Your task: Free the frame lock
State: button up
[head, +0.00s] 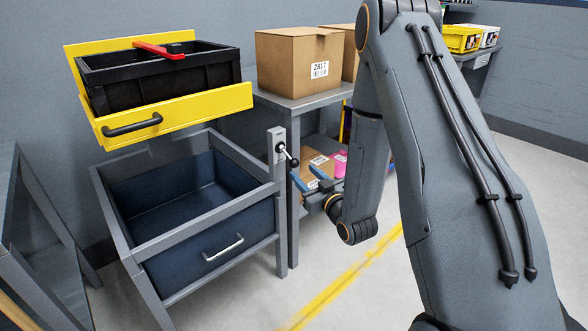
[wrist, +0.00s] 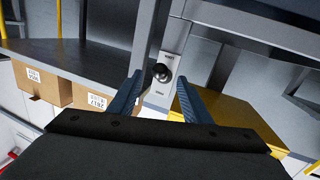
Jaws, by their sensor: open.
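The frame lock is a light grey plate (head: 274,137) on the corner post of a grey metal frame. A short lever with a dark round knob (head: 294,162) sticks out from it. In the wrist view the plate (wrist: 168,62) is ahead, and the dark knob (wrist: 161,73) lies between the lines of the two fingers. The small lettering on the plate is not legible. My gripper (head: 303,178) is open, with blue fingers pointing at the lock. In the wrist view my gripper (wrist: 157,82) is empty, and I cannot tell whether either finger touches the knob.
The frame holds a dark blue drawer (head: 215,245) with a silver handle. Above it is a yellow tray (head: 180,115) carrying a black crate (head: 160,78) with a red bar. A cardboard box (head: 290,62) stands on a shelf behind the lock. Open floor lies at the lower middle.

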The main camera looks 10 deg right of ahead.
aim_at(297, 165)
jog(key=shift+w, duration=0.2)
jog(key=x, duration=0.7)
jog(key=shift+w+a+r, duration=0.1)
jog(key=shift+w+r, duration=0.05)
